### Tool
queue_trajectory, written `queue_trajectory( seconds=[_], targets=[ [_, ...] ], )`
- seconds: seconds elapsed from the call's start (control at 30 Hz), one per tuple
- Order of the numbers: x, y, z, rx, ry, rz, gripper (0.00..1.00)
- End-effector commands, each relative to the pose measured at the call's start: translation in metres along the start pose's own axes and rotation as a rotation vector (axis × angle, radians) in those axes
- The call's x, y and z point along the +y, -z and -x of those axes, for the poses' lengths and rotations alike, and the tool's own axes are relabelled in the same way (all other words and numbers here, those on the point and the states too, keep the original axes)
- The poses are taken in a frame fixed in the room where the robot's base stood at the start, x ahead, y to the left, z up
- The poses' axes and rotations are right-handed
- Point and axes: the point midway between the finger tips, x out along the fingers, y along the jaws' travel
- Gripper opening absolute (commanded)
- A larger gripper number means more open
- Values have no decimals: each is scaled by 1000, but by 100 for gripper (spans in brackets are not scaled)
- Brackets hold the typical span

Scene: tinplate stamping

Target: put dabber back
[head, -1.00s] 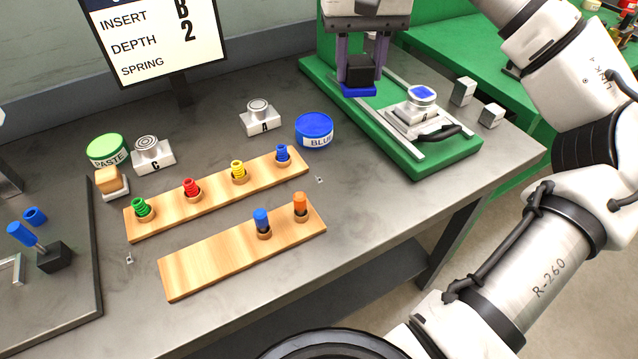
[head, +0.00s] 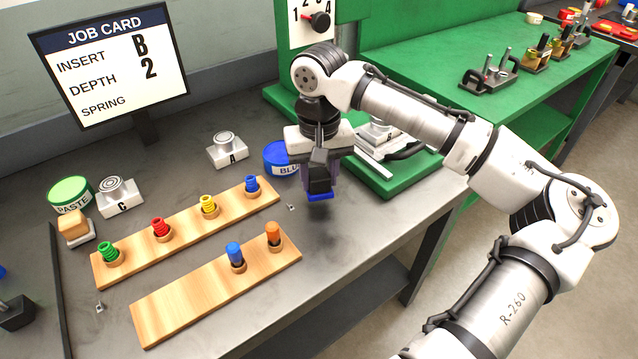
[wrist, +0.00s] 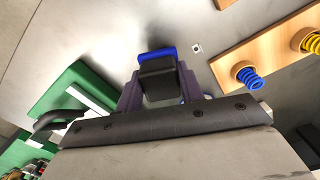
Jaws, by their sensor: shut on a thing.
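My gripper (head: 319,184) is shut on the dabber (head: 319,196), a black block with a blue pad at its lower end. It holds the dabber above the grey bench, just right of the blue tin (head: 277,158) and left of the green press base (head: 395,183). In the wrist view, the dabber's black body (wrist: 160,82) sits between two purple-grey fingers, with the blue pad facing away from the gripper. The tin is partly hidden by my gripper. I cannot tell which spot is the dabber's own place.
Two wooden racks (head: 165,305) hold coloured springs and pegs. Stamp block A (head: 227,152), another stamp block (head: 119,197), the green paste tin (head: 70,194) and a tan-topped block (head: 74,229) stand farther left. Bare bench lies below and in front of my gripper.

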Motion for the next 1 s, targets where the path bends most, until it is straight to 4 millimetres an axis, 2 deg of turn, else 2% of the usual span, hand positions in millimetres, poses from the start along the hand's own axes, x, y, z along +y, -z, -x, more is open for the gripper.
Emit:
queue_trajectory(
  seconds=[0.1,0.2,0.6,0.63,0.77,1.0],
  targets=[
    [0,0,-18,-2,0,0,20],
    [0,0,-27,-1,0,0,20],
    [0,0,-32,-1,2,0,20],
    [0,0,-31,0,1,0,42],
    [0,0,-31,0,0,0,59],
    [0,0,-31,0,0,0,60]
  ],
)
